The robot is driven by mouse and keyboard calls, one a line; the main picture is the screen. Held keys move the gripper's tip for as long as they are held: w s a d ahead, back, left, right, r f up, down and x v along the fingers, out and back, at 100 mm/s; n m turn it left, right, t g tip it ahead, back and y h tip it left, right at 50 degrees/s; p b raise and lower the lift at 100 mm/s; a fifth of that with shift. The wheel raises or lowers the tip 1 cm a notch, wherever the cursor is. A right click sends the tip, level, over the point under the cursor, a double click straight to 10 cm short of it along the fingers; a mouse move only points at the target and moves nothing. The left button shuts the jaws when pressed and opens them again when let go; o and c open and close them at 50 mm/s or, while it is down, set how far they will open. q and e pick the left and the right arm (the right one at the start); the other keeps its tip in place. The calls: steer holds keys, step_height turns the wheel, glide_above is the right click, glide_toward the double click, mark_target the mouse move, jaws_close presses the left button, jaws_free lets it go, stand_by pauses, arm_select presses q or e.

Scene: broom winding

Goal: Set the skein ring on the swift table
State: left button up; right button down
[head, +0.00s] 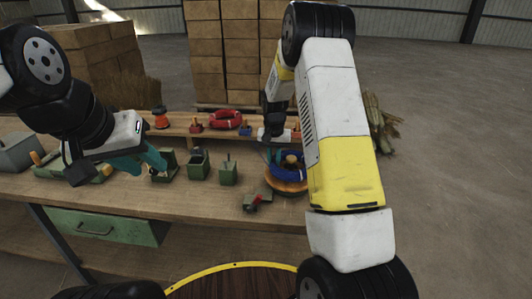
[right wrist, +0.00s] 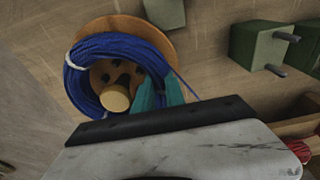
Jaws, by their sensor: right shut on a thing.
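The blue skein ring (right wrist: 88,80) is a coil of blue strand with a pale tie. It is at the round wooden swift table (right wrist: 160,40), around the table's hub and peg; I cannot tell whether it rests fully on the disc. In the head view the ring (head: 278,173) shows over the swift table (head: 287,187), partly behind my right arm. My right gripper (right wrist: 160,94) is shut on the ring's near side, with teal fingers. My left gripper (head: 146,162) hangs over the bench's left part, away from the ring; its opening is unclear.
Green blocks (head: 199,165) stand on the bench (head: 120,200) left of the swift table, and a small red-and-green device (head: 256,202) lies at the front. A raised shelf (head: 180,127) behind carries a red ring (head: 226,118). Stacked boxes (head: 220,50) stand beyond.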

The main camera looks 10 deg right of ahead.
steer(key=shift+f, duration=0.45)
steer(key=c, duration=1.7)
jaws_free()
steer(key=shift+s+a+r, duration=0.1)
steer(key=shift+s+r, duration=0.1)
steer(key=shift+r, duration=1.6)
steer(key=shift+s+a+r, duration=0.1)
steer(key=shift+s+r, duration=0.15)
steer(key=shift+r, duration=1.6)
steer(key=shift+s+r, duration=0.2)
steer(key=shift+r, duration=1.6)
steer(key=s+a+r+n+t+y, duration=0.1)
steer(key=s+r+t, duration=0.1)
steer(key=s+r, duration=0.75)
steer(key=s+r+n+t+y, duration=0.1)
steer(key=s+r+n, duration=0.1)
steer(key=s+r, duration=0.8)
steer(key=shift+n+t+y, duration=0.3)
steer(key=shift+n+t, duration=0.1)
steer(key=shift+t, duration=0.5)
steer(key=s+f, duration=0.1)
steer(key=s, duration=0.3)
steer(key=s+a+f, duration=0.1)
steer(key=s, duration=0.3)
steer(key=s+f, duration=0.1)
steer(key=s, duration=0.3)
steer(key=shift+s+a+f, duration=0.2)
steer(key=shift+s+f, duration=0.2)
